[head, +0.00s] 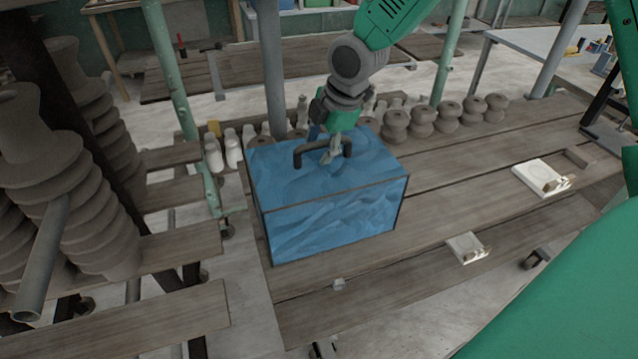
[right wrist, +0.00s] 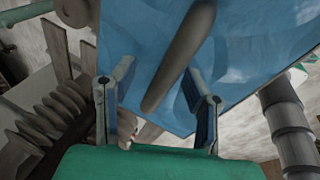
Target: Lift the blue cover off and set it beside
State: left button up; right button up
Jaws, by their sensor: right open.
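The blue cover (head: 330,225) is a box shape with a dark bar handle (head: 299,154) on its top. It sits on the wooden plank table. My right gripper (head: 333,152) is over the top of the cover, right at the handle. In the right wrist view the blue cover (right wrist: 235,50) fills the upper part, and the handle bar (right wrist: 180,60) runs between the two fingers of my right gripper (right wrist: 157,95). The fingers are open, with a gap on both sides of the bar. What lies under the cover is hidden. My left gripper is not in view.
Several grey clay insulators (head: 422,120) and white bottle-like pieces (head: 233,148) stand behind the cover. Tall ribbed stacks (head: 95,215) stand at left. Two pale square blocks (head: 541,178) (head: 467,247) lie to the right. The planks (head: 450,190) between cover and blocks are clear.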

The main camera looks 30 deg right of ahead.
jog(key=shift+s+d, duration=0.1)
jog(key=shift+d, duration=0.2)
jog(key=c, duration=0.7)
jog(key=shift+d, duration=0.2)
grip_shut()
